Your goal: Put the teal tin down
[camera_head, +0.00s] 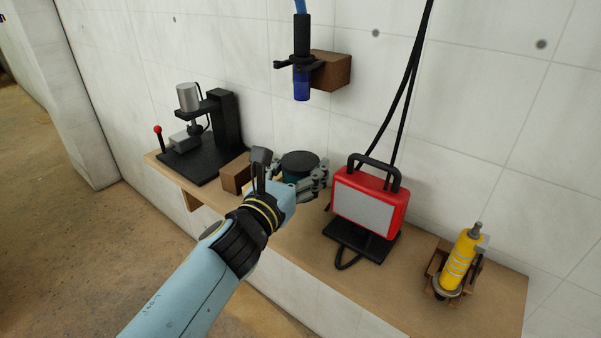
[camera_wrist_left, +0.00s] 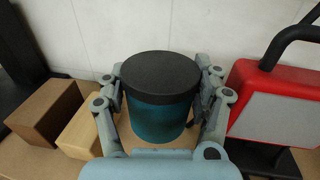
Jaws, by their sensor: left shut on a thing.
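The teal tin (camera_wrist_left: 158,118) has a black lid and stands upright between the fingers of my left gripper (camera_wrist_left: 162,100) in the left wrist view. The fingers are shut on its two sides. In the head view the tin (camera_head: 299,166) shows beyond my left gripper (camera_head: 296,178), near the wall over the wooden shelf (camera_head: 290,232). Its lower part is partly hidden by the gripper there. I cannot tell whether its base touches the shelf. My right gripper is not in view.
Left of the tin are a brown block (camera_head: 236,173), a lighter block (camera_wrist_left: 82,135) and a black press (camera_head: 205,135). Right of it stands a red work lamp (camera_head: 370,200), then a yellow bottle (camera_head: 461,262) in a holder. A blue-tipped tool (camera_head: 302,80) hangs above.

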